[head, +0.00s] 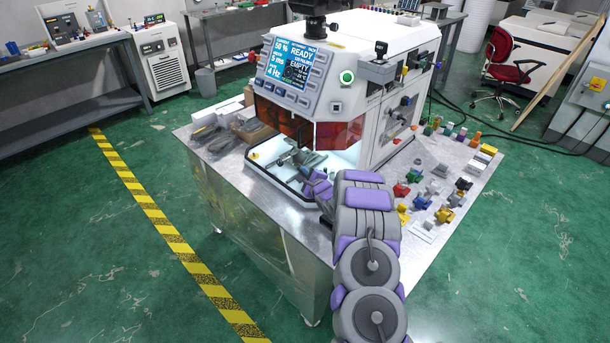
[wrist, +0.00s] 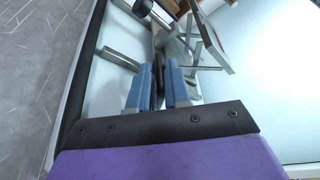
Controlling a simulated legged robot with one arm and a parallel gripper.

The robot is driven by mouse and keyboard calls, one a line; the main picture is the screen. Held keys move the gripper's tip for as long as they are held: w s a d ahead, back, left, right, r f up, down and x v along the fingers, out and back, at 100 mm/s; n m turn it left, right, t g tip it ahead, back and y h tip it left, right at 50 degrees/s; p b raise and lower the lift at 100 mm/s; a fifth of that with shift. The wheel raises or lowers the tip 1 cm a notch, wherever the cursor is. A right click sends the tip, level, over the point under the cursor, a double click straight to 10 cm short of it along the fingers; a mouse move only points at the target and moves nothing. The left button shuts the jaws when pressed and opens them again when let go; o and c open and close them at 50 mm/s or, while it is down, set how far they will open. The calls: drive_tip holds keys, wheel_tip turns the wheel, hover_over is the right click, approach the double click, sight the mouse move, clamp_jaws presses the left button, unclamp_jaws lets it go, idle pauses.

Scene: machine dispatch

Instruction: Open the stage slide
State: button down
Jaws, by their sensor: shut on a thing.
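The white machine (head: 375,55) stands on a metal table, with a lit bay at its front. The metal stage slide (head: 300,158) sits in this bay, on a tray with a dark rim. My gripper (head: 308,178) reaches in from the right of the tray, partly hidden by my arm. In the wrist view my gripper (wrist: 160,88) has its two blue fingers shut on a narrow dark handle, whose top (wrist: 157,62) shows between them. Metal plates of the stage (wrist: 206,42) stand just beyond the fingers. Whether the slide is open cannot be told.
An orange window (head: 285,122) hangs over the bay. Metal rods (wrist: 120,60) lie near the fingers, left of them in the wrist view. Several coloured parts (head: 402,190) stand on the table at right. The dark tray rim (wrist: 85,70) borders the bay.

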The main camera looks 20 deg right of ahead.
drive_tip(key=shift+s+d+f, duration=0.1)
drive_tip(key=shift+f, duration=0.1)
drive_tip(key=s+a+p, duration=0.1)
drive_tip(key=a, duration=0.4)
drive_tip(key=s+a, duration=0.2)
drive_tip(key=a, duration=0.3)
drive_tip(key=s+a+p, duration=0.1)
drive_tip(key=s+a, duration=0.1)
drive_tip(key=a, duration=0.2)
drive_tip(key=shift+s+a+f+p, duration=0.1)
drive_tip(key=shift+s+a+p, duration=0.15)
drive_tip(key=shift+a+p, duration=0.15)
drive_tip(key=c, duration=1.2)
unclamp_jaws()
drive_tip(key=shift+w, duration=0.15)
drive_tip(key=shift+o, duration=0.2)
drive_tip(key=shift+d, duration=0.1)
drive_tip(key=p+v, duration=0.6)
drive_tip(key=v, duration=1.1)
